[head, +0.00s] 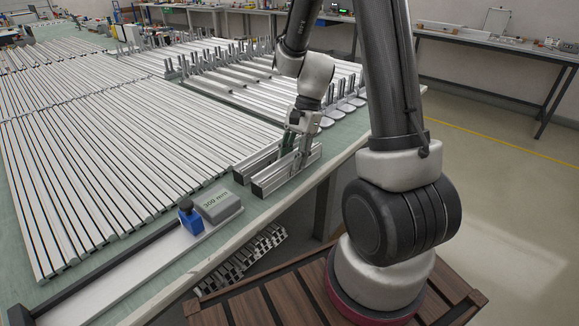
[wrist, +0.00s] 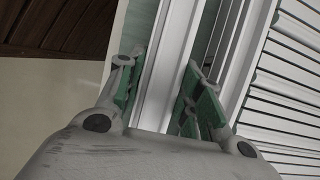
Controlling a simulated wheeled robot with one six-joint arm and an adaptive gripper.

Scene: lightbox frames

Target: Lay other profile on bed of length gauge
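Two short silver profiles lie side by side near the table's front edge: a nearer one (head: 287,172) and one behind it to the left (head: 256,160). My gripper (head: 294,145) points down over them. In the wrist view its two green-padded fingers (wrist: 163,88) stand on either side of a profile (wrist: 169,50); whether both pads press on it is not clear. The length gauge lies at the lower left, with a pale bed (head: 150,262), a dark rail along its far side, a blue clamp (head: 190,218) and a grey block marked 300 mm (head: 219,203). Its bed looks bare.
Long profiles (head: 110,150) cover the left of the green table. More profiles and upright pieces (head: 230,70) stand behind my gripper. The table's front edge (head: 240,232) runs close by the gauge. A slatted wooden surface (head: 260,305) lies below.

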